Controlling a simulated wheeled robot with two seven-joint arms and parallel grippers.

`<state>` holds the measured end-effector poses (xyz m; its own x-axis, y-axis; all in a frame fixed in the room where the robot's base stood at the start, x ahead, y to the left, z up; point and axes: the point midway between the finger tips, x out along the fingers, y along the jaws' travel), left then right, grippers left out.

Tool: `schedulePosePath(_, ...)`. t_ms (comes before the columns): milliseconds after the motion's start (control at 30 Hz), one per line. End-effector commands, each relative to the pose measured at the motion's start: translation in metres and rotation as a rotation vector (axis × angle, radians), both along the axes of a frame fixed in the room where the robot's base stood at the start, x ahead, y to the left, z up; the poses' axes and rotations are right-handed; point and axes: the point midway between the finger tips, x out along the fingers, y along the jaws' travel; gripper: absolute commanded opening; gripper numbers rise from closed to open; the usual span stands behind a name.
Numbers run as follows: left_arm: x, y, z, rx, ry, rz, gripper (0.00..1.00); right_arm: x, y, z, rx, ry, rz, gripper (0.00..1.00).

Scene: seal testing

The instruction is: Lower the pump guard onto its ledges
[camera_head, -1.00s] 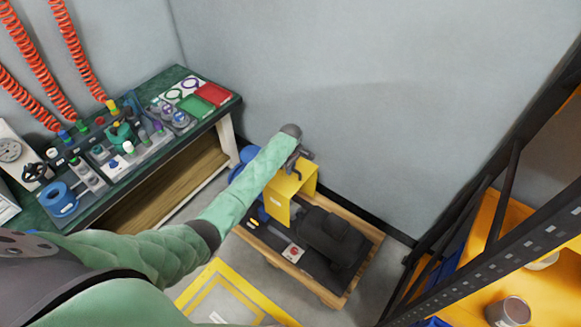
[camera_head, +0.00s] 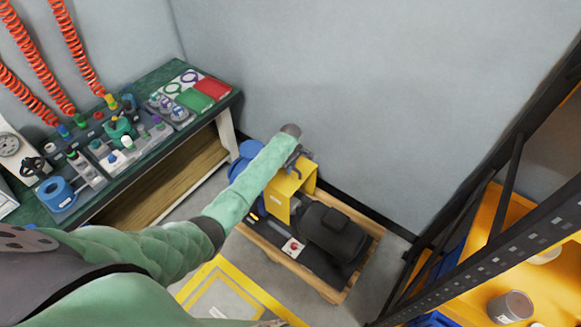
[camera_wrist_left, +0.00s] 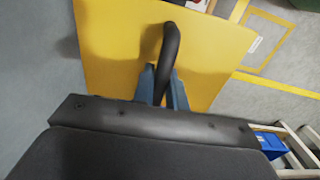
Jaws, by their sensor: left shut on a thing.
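The pump guard (camera_head: 280,198) is a yellow bent-sheet cover, in the middle of the head view above the pump unit on its wooden pallet. My left gripper (camera_head: 300,165) is at the guard's top. In the left wrist view, the yellow guard (camera_wrist_left: 115,45) fills the top and the blue fingers of my left gripper (camera_wrist_left: 162,88) are shut on its black bar handle (camera_wrist_left: 170,45). The pump unit has a dark motor (camera_head: 333,232) on the right and a blue part (camera_head: 242,160) on the left. The ledges are hidden under the guard and arm.
The wooden pallet (camera_head: 318,286) stands by the wall. A green-topped workbench (camera_head: 205,84) with several fittings is at left. An orange shelf rack (camera_head: 480,240) with a dark post is at right. A yellow floor marking (camera_head: 215,268) lies in front.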

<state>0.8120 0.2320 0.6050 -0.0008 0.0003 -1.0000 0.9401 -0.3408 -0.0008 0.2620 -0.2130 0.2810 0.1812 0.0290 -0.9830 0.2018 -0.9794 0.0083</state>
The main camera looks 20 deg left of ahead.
Motion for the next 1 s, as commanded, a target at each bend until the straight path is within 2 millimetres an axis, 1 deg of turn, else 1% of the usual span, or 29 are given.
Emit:
schedulePosePath(167,0.001,0.000,0.002,-0.001,-0.002,0.000,0.00,0.000,0.000,0.000,0.000,0.000,0.000,0.36)
schedulePosePath(333,0.001,0.000,-0.001,0.000,-0.001,0.000,0.00,0.000,0.000,-0.001,0.000,0.000,0.000,0.36)
schedulePosePath(1000,0.001,-0.001,-0.030,0.000,-0.001,-0.001,0.00,0.000,0.000,-0.015,0.000,0.000,0.000,0.36)
